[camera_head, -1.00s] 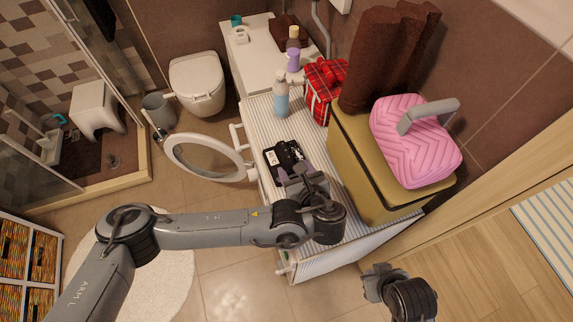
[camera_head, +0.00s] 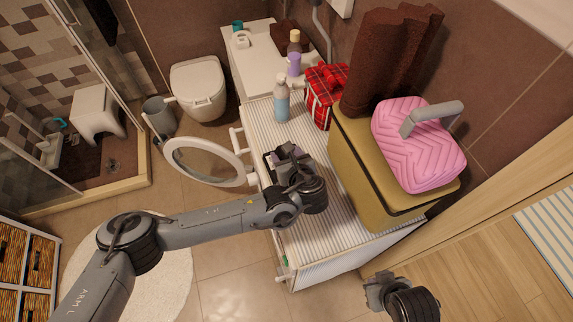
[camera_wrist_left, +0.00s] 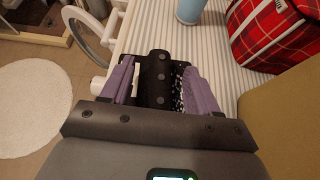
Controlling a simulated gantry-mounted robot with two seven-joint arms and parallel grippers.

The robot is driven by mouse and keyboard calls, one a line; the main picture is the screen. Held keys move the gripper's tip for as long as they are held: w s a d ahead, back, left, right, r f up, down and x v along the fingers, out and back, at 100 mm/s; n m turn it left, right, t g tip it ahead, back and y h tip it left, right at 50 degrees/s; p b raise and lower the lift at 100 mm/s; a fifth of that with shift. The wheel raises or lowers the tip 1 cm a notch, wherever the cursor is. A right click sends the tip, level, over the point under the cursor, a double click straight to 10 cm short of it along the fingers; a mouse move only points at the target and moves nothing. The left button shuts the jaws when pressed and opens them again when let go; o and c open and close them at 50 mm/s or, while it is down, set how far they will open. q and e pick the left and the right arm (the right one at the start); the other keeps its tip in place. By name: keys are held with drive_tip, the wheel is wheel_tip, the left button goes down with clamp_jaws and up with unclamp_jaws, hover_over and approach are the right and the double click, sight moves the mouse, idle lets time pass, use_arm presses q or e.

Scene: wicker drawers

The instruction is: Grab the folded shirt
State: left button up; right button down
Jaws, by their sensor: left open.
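The folded shirt (camera_wrist_left: 156,76) appears as a dark bundle with a white-speckled patch on the striped top in the left wrist view. My left gripper (camera_wrist_left: 160,88) is open, with one purple finger on each side of the dark bundle. I cannot tell whether the fingers touch it. In the head view my left gripper (camera_head: 283,158) is over the shirt and hides most of it. My right gripper (camera_head: 376,290) is low at the right, away from the shirt, and its jaws are unclear.
The striped top (camera_head: 310,195) is bare toward the front. A blue bottle (camera_head: 281,100) and red plaid bag (camera_head: 322,97) stand behind. A tan box (camera_head: 370,175) bearing a pink case (camera_head: 418,150) stands at right. An open round door (camera_head: 205,160) juts out left.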

use_arm(q)
drive_tip(key=shift+w, duration=0.1)
drive_tip(key=c, duration=1.1)
clamp_jaws()
